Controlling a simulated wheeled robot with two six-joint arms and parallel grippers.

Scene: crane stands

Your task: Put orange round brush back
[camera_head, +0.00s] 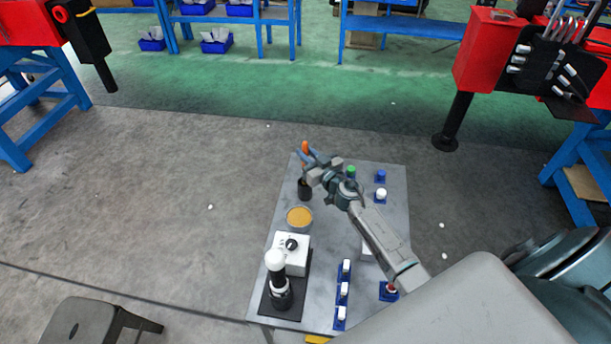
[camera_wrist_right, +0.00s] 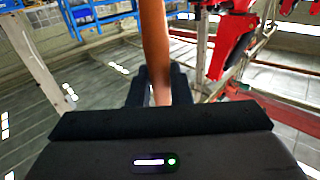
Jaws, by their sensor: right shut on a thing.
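The orange round brush shows as a short orange tip (camera_head: 305,147) in the head view, at the far left corner of the grey table. In the right wrist view its orange handle (camera_wrist_right: 155,45) stands between my two dark fingers. My right gripper (camera_head: 311,162) is shut on it; the fingers also show in the wrist view (camera_wrist_right: 158,90). A dark cup (camera_head: 304,190) stands on the table just below the gripper in the head view. Whether the brush's lower end is inside the cup is hidden. My left gripper is not in view.
The grey table (camera_head: 335,212) also bears a tan round dish (camera_head: 299,216), a white box with a black knob (camera_head: 291,252), a white-topped black device (camera_head: 278,285) and several small items on blue bases (camera_head: 344,290). A dark stool (camera_head: 95,322) stands at the lower left.

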